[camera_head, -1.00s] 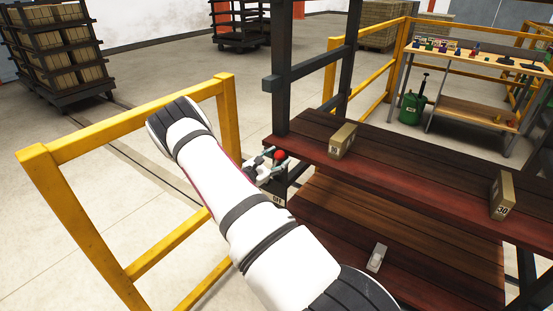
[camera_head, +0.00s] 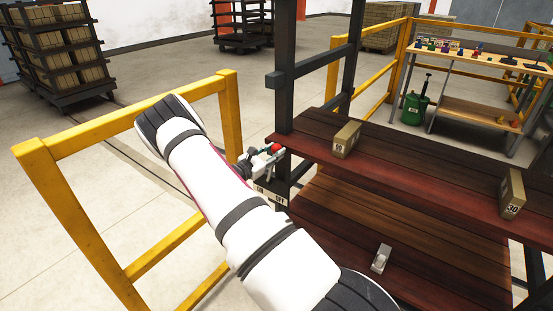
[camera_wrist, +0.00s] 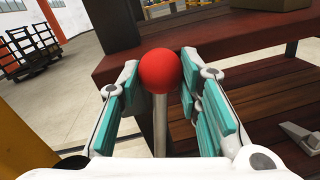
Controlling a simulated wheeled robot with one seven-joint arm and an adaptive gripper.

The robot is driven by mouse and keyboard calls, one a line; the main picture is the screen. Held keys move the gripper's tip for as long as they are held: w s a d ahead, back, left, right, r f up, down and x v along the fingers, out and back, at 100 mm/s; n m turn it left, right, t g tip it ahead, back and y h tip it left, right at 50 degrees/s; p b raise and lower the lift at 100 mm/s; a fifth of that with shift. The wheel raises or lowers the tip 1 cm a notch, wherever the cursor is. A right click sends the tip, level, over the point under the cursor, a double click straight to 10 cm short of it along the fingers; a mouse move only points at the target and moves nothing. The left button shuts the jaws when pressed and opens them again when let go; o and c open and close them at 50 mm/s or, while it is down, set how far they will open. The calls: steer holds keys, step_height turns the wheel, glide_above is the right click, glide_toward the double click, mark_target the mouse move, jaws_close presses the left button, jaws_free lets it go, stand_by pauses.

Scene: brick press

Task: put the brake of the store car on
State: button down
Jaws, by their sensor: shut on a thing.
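The store car is a dark frame with two red-brown plank decks (camera_head: 420,178). At its near left corner stands its brake lever, a metal rod (camera_wrist: 160,125) with a red ball knob (camera_head: 275,149). The knob also shows in the wrist view (camera_wrist: 160,70). My gripper (camera_head: 264,157) is shut on the lever, its teal pads on either side just below and beside the knob. A small pale label plate (camera_head: 279,201) sits below the lever; it seems to read "OFF" at right, and its left part is hard to read. The lever's foot is hidden.
A tan brick (camera_head: 346,139) and one marked 30 (camera_head: 512,194) stand on the upper deck. A small grey block-like part (camera_head: 381,258) is on the lower deck. A yellow rail (camera_head: 130,128) stands close left of my arm. A loaded car (camera_head: 58,55) stands far left.

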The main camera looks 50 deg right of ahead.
steer(key=w+a+f+n+b, duration=0.1)
steer(key=w+n+b, duration=0.6)
steer(key=w+b, duration=0.2)
steer(key=shift+w+n+t+h, duration=0.3)
steer(key=shift+w+t, duration=0.1)
steer(key=shift+w, duration=0.95)
steer(key=c, duration=1.1)
jaws_free()
steer(key=shift+w+f, duration=0.1)
steer(key=shift+w, duration=0.05)
steer(key=shift+a, duration=0.1)
steer(key=a, duration=1.1)
steer(key=shift+a+f, duration=0.4)
